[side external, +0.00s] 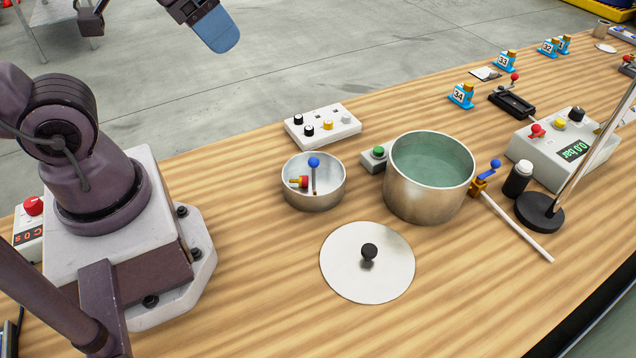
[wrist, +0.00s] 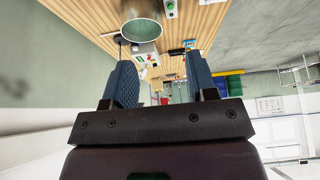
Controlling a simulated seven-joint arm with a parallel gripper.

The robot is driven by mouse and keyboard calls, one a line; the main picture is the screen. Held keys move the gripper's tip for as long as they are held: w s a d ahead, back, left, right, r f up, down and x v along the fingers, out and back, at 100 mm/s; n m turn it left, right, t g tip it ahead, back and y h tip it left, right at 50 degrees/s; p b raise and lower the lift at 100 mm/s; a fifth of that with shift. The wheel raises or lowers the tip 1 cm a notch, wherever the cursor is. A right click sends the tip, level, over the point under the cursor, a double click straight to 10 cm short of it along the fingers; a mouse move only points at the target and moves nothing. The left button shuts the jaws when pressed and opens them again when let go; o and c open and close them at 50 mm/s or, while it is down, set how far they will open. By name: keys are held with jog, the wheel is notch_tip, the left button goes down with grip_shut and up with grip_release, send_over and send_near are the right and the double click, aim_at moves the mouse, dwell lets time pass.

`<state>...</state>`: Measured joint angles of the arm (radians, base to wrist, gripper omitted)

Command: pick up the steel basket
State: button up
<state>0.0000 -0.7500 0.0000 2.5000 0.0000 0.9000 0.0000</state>
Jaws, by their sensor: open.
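A small round steel basket (side external: 318,200) sits on the wooden bench in the side external view, left of the large pot. Inside it are an upright post with a blue knob (side external: 314,162) and a small red and yellow part (side external: 299,182). I cannot make the basket out in the wrist view. My gripper (side external: 212,30) is high at the top of the side view, left of and well above the basket, partly cut off by the frame edge. In the wrist view my gripper (wrist: 158,60) has its two blue fingers apart, with nothing between them.
A large steel pot (side external: 425,200) of green liquid stands right of the basket. A lid (side external: 345,270) with a black knob lies in front. A white knob box (side external: 323,127) is behind. A stand rod, bottle and control box are at right.

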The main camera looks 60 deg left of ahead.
dwell(0.5)
jog(key=n+g+y, duration=0.1)
jog(key=n+g, duration=0.4)
jog(key=n, duration=1.1)
send_over(314, 159)
notch_tip(314, 159, down, 18)
jog(key=f, duration=0.7)
jog(key=shift+w, duration=0.2)
jog(key=shift+s+a+f, duration=0.1)
jog(key=shift+f, duration=1.45)
jog(key=shift+s+f, duration=0.1)
jog(key=shift+f, duration=1.4)
grip_shut()
